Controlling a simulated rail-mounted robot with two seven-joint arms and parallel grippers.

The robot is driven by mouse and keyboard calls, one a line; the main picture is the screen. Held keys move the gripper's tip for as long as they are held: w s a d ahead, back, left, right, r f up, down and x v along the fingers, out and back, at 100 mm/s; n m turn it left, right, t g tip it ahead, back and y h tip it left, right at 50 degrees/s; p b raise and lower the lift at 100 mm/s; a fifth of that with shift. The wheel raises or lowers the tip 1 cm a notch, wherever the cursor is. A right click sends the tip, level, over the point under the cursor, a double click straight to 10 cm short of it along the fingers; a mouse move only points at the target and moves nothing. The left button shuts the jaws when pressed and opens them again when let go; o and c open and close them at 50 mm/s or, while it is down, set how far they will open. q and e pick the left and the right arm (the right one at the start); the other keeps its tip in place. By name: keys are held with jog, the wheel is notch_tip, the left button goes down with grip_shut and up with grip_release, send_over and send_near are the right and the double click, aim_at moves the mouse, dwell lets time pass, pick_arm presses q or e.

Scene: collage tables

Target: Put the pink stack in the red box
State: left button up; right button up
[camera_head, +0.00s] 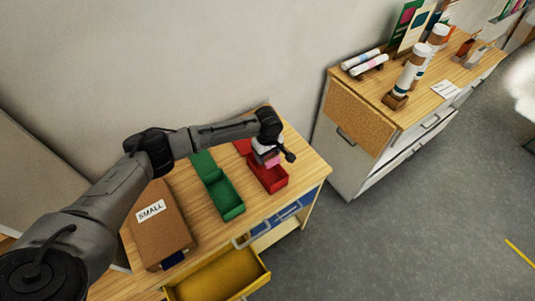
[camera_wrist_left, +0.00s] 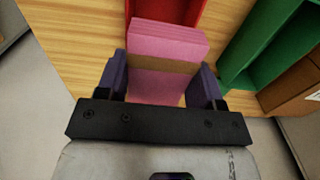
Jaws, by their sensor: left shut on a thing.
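The pink stack (camera_wrist_left: 166,42) is a block of pink sheets with a tan band around it. My left gripper (camera_wrist_left: 163,88) is shut on it, with one finger on each side. In the head view the left gripper (camera_head: 268,152) is over the red box (camera_head: 272,184), and a bit of the pink stack (camera_head: 271,162) shows below it. The red box is open, with its lid raised at the back. I cannot tell whether the stack touches the box. My right gripper is not in view.
An open green box (camera_head: 229,203) stands left of the red box. A brown box marked SMALL (camera_head: 158,222) is further left. A yellow drawer (camera_head: 222,276) is pulled out in front. A second cabinet (camera_head: 362,118) with rolls and tubes stands at the right.

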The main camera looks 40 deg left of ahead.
pick_arm(q)
notch_tip(320, 180, down, 5)
jog(key=b, duration=0.3)
jog(key=shift+r, duration=0.15)
jog(key=o, duration=1)
notch_tip(320, 180, up, 14)
jog(key=shift+f+p, duration=0.1)
jog(key=shift+p, duration=0.3)
dwell(0.6)
